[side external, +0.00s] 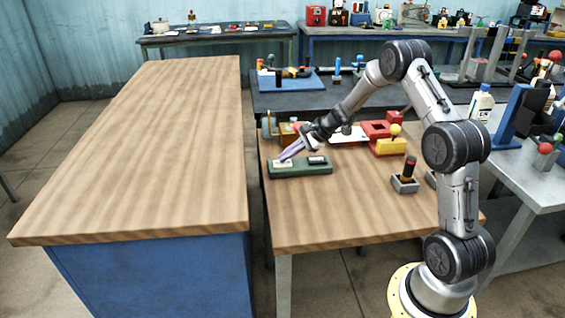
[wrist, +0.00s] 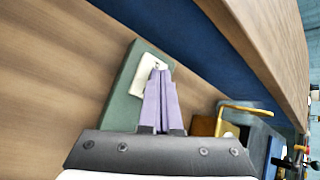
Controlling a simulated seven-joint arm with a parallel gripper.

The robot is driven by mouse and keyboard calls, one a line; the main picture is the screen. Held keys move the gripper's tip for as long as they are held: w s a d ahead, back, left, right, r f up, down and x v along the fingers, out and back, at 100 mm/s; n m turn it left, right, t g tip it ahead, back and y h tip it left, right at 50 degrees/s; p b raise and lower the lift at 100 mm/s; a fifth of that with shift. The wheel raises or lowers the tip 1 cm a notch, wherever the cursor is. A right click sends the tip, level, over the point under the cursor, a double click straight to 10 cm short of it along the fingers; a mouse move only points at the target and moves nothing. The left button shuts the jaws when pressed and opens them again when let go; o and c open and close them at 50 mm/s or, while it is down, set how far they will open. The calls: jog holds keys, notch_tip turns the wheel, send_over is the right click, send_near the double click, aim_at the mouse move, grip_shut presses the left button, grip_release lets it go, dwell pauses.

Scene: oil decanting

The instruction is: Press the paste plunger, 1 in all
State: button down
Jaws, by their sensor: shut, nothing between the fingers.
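I cannot tell for certain which thing is the paste plunger. A yellow-knobbed yellow block (side external: 391,146) and a red-and-black handle on a grey base (side external: 405,181) stand farther right.
A brass-coloured block (side external: 289,133) and red blocks (side external: 377,130) stand at the table's back. A large wooden-topped blue bench (side external: 150,140) lies to the left, its top clear. The front of the small table (side external: 345,222) is free.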

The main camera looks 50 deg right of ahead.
aim_at(287, 163)
dwell(0.3)
jog(key=shift+r, duration=0.8)
jog(key=shift+r, duration=2.55)
